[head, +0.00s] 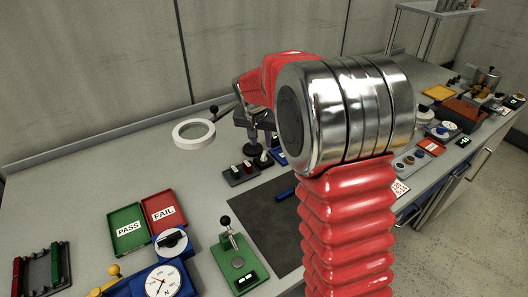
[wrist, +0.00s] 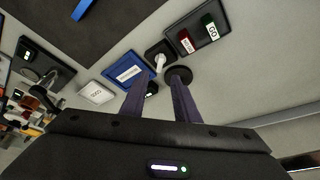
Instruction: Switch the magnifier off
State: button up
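The magnifier (head: 194,133), a white ring on a dark arm, stands over the left-middle of the bench in the head view. My gripper (head: 252,122) is right of the ring, pointing down at the bench, partly hidden by my red arm. In the wrist view my gripper (wrist: 164,82) is open, its two dark fingers apart with nothing held. A small white lever switch (wrist: 160,62) on a black base shows just beyond the fingertips, beside a blue plate (wrist: 127,73) whose label I cannot read for sure. A black round piece (wrist: 179,74) is at the right fingertip. Contact cannot be told.
A dark tray with a red and a green block (wrist: 211,29) lies close beyond the switch. A white block (wrist: 97,92) is left of the fingers. A dark mat (head: 262,225), PASS tray (head: 128,240) and FAIL tray (head: 160,200) lie nearer me.

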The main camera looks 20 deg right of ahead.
aim_at(264, 153)
jog(key=x, duration=0.8)
jog(key=shift+w+d+f, duration=0.1)
jog(key=shift+d+f, duration=0.05)
jog(key=shift+f, duration=0.1)
jog(key=shift+c, duration=0.4)
grip_shut()
jog(key=shift+d, duration=0.1)
